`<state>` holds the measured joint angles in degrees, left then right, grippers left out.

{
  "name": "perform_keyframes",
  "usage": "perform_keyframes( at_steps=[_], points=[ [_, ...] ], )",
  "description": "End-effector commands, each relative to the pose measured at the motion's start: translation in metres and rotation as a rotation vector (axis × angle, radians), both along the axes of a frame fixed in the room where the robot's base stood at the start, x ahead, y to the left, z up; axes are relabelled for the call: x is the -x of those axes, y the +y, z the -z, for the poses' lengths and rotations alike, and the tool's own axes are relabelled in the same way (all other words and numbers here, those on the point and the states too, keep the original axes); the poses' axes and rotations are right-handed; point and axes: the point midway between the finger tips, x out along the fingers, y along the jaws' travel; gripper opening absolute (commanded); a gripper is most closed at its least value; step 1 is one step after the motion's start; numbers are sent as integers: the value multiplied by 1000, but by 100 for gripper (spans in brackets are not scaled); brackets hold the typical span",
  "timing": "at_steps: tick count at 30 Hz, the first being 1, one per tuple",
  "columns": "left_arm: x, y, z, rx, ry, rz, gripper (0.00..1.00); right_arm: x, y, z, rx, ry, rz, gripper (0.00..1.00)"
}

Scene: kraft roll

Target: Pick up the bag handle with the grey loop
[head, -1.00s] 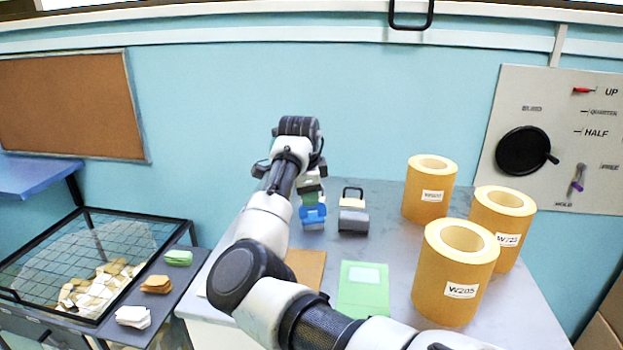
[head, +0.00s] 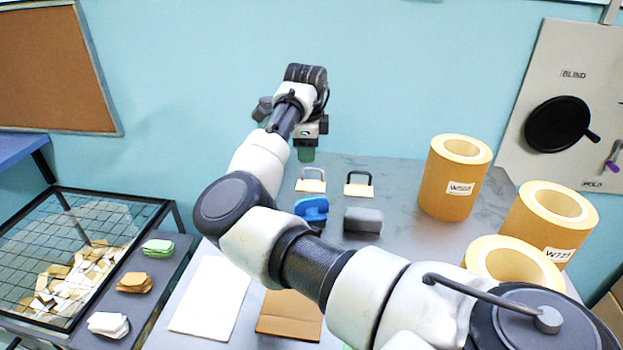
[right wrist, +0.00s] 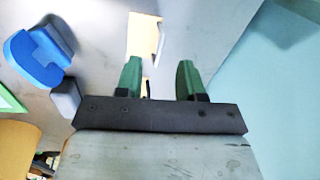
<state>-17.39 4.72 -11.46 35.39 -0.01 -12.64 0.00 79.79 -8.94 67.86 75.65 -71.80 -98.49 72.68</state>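The bag handle with the grey loop (head: 311,180) stands on the table in the head view, its cream base toward me. A similar handle with a black loop (head: 358,183) stands to its right. My right gripper (head: 306,153) is above the table, just behind the grey-loop handle in the picture, empty. In the right wrist view its two green fingers (right wrist: 160,80) are apart. The cream base of the grey-loop handle (right wrist: 140,35) shows beyond them, apart from both fingers. A small dark piece, perhaps the black loop, is partly hidden between them. My left gripper is not in view.
A blue holder (head: 312,208) and a grey block (head: 362,220) stand in front of the handles. Kraft rolls (head: 455,180) fill the table's right side. A white sheet (head: 210,300) and a brown sheet (head: 289,315) lie at the front left. The wall is close behind.

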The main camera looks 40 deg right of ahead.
Motion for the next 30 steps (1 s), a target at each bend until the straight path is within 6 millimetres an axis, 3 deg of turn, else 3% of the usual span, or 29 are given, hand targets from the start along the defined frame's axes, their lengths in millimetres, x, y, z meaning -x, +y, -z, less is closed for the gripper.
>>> perform_keyframes(
  at_steps=[5, 15, 23, 30],
  points=[
    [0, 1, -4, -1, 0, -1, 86, -2, 0, 12, -1, 1, -1, 38],
    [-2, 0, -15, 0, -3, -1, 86, -10, -1, 55, 0, 0, 0, 38],
    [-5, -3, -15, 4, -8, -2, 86, -10, -2, 58, 1, -1, 0, 38],
    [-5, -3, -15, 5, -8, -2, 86, -10, -2, 58, 1, -1, 0, 1]
  ],
)
